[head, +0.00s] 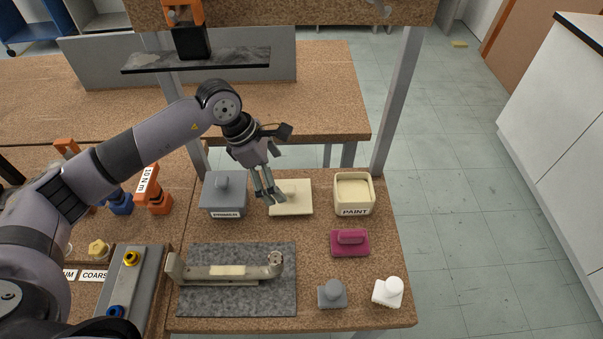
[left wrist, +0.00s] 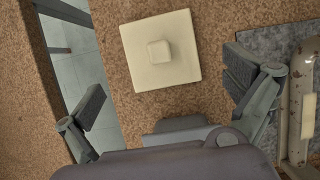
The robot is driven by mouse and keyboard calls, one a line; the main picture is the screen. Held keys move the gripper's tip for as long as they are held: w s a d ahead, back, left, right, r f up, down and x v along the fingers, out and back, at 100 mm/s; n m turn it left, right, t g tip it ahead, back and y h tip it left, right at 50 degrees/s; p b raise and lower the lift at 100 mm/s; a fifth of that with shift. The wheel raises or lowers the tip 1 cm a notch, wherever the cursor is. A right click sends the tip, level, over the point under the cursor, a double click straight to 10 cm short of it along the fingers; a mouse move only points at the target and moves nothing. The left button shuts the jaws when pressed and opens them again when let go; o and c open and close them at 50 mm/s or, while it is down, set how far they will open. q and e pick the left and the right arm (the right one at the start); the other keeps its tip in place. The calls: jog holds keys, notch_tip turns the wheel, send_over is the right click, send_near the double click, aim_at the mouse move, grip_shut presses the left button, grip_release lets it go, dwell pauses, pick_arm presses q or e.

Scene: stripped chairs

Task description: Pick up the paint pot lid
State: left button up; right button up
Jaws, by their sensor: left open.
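The paint pot lid (head: 296,205) is a flat cream square with a small square knob. It lies flat on the cork bench, between the grey primer pot and the open cream paint pot (head: 354,194). My left gripper (head: 272,198) is above the lid's left side in the head view and hides part of it. In the left wrist view the whole lid (left wrist: 160,72) shows, apart from the open fingers of my left gripper (left wrist: 165,112), with nothing between them. My right gripper is in neither view.
The primer pot (head: 222,200) stands just left of the lid. A magenta block (head: 350,243), a grey knob (head: 332,294) and a white knob (head: 388,292) are nearer. A frame post (head: 398,100) rises behind the paint pot.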

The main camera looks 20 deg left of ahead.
aim_at(288, 188)
pick_arm(q)
jog(key=shift+w+d+f, duration=0.1)
jog(key=shift+d+f, duration=0.05)
jog(key=shift+f, duration=0.1)
jog(key=shift+s+d+f+p, duration=0.2)
jog(key=shift+d+f+p, duration=0.1)
jog(key=shift+f+p, duration=0.3)
jog(key=shift+d+f, duration=0.2)
jog(key=shift+f, duration=0.15)
jog(key=x, duration=0.1)
jog(key=p+x, duration=0.2)
jog(key=x, duration=0.1)
jog(key=shift+w+r, duration=0.1)
jog(key=shift+w, duration=0.2)
jog(key=shift+d+f, duration=0.1)
jog(key=shift+f, duration=0.25)
jog(key=c, duration=1)
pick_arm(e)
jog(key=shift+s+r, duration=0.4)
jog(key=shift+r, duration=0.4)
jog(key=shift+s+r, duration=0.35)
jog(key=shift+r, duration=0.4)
